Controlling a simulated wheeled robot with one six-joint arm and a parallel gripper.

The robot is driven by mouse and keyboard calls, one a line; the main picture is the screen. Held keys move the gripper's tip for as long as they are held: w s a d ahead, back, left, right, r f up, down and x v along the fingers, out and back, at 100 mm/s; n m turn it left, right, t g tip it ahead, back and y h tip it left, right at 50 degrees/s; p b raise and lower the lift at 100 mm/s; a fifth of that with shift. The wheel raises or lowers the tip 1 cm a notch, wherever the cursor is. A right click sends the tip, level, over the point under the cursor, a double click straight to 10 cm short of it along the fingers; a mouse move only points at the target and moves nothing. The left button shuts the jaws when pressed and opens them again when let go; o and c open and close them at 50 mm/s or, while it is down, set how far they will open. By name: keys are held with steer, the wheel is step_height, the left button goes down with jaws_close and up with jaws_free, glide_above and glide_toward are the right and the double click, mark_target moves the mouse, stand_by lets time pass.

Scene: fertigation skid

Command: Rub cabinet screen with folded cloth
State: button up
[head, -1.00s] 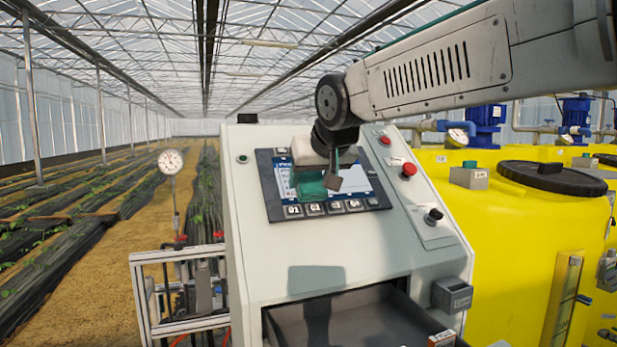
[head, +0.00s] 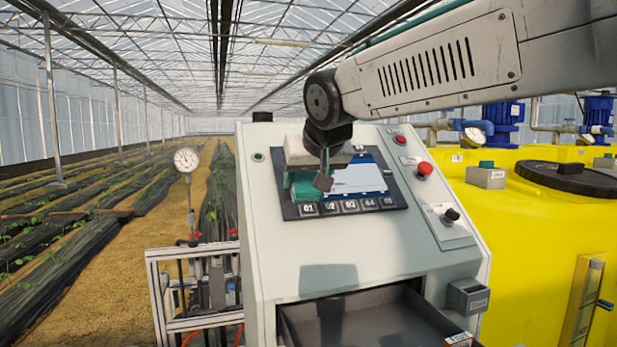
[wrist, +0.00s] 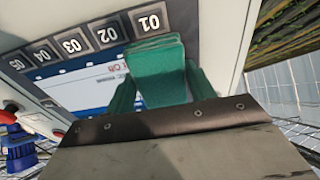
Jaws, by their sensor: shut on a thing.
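The folded green cloth (head: 306,189) is in my gripper (head: 308,178), at the left part of the cabinet screen (head: 358,180). The screen sits on the sloped face of a pale cabinet, with a row of numbered keys along its lower edge. In the wrist view the cloth (wrist: 156,72) sticks out between two green fingers, its end near the key marked 01 (wrist: 148,22). It covers part of the screen (wrist: 85,85). I cannot tell for sure whether the cloth touches the glass.
Red buttons (head: 424,169) and a black knob (head: 451,215) sit right of the screen. An open drawer (head: 370,318) juts out below. A yellow tank (head: 530,240) stands to the right, and a gauge (head: 187,160) to the left.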

steer(key=shift+w+r+v, duration=0.15)
steer(key=shift+r+v, duration=0.05)
steer(key=shift+v, duration=1.15)
steer(key=shift+w+r+v, duration=0.15)
steer(key=shift+v, duration=1.2)
steer(key=shift+r, duration=0.1)
steer(key=v, duration=0.3)
steer(key=shift+w, duration=0.1)
steer(key=shift+r, duration=0.1)
